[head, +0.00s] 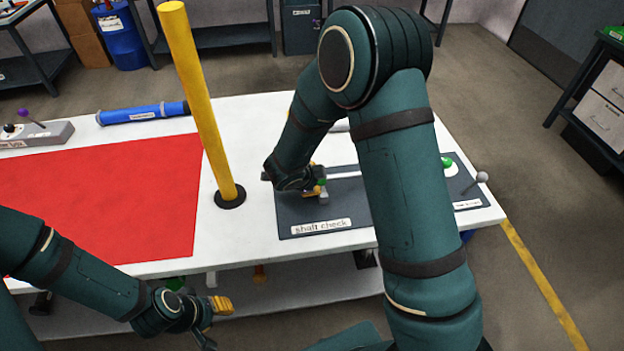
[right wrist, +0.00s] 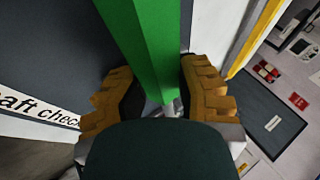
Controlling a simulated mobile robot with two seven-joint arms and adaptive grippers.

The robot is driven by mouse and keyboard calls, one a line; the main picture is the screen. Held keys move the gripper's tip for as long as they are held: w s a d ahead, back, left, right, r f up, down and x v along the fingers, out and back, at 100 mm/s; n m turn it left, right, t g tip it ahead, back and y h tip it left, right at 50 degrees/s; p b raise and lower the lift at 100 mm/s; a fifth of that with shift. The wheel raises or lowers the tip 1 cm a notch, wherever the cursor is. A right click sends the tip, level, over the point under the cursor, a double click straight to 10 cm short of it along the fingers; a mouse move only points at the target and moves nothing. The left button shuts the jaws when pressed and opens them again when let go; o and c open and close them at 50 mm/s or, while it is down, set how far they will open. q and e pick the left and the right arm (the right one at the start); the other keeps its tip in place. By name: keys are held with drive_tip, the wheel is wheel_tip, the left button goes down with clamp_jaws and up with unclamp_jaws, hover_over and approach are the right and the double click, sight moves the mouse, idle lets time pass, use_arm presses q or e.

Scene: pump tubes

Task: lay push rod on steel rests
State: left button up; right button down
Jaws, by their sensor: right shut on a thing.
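My right gripper (head: 316,187) is over the left part of the dark mat labelled "shaft check" (head: 290,217). In the right wrist view its yellow fingers (right wrist: 165,100) stand on both sides of a green bar (right wrist: 152,45), and they are shut on it. I take this bar to be the push rod. In the head view a small green part (head: 321,182) shows at the fingers, and a pale straight length (head: 345,175) runs right behind my arm. A small grey block (head: 323,198), perhaps a steel rest, is just under the fingers. My left gripper (head: 219,305) is low before the table; its opening is unclear.
A yellow post (head: 200,100) stands on the white table (head: 258,125) left of the mat. A red mat (head: 110,200) covers the left side. A blue tube (head: 142,114) lies behind it. A green knob (head: 447,162) and a grey ball-topped lever (head: 482,177) are at the right.

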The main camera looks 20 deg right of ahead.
drive_tip(key=shift+s+a+f, duration=0.1)
drive_tip(key=shift+s+f, duration=0.2)
drive_tip(key=shift+f, duration=0.25)
drive_tip(key=shift+s+a+f, duration=0.1)
drive_tip(key=shift+s+f, duration=0.2)
drive_tip(key=shift+f, duration=0.2)
drive_tip(key=c, duration=1)
unclamp_jaws()
drive_tip(key=shift+f+b, duration=0.15)
drive_tip(key=shift+b, duration=0.15)
drive_tip(key=o, duration=0.4)
drive_tip(key=shift+w+d+f, duration=0.15)
drive_tip(key=shift+w, duration=0.2)
drive_tip(key=shift+c, duration=0.2)
drive_tip(key=shift+s, duration=0.1)
drive_tip(key=shift+d, duration=0.1)
drive_tip(key=shift+r, duration=0.35)
drive_tip(key=v, duration=1.2)
drive_tip(key=shift+w+a, duration=0.25)
drive_tip(key=shift+w, duration=0.15)
drive_tip(key=shift+r, duration=0.15)
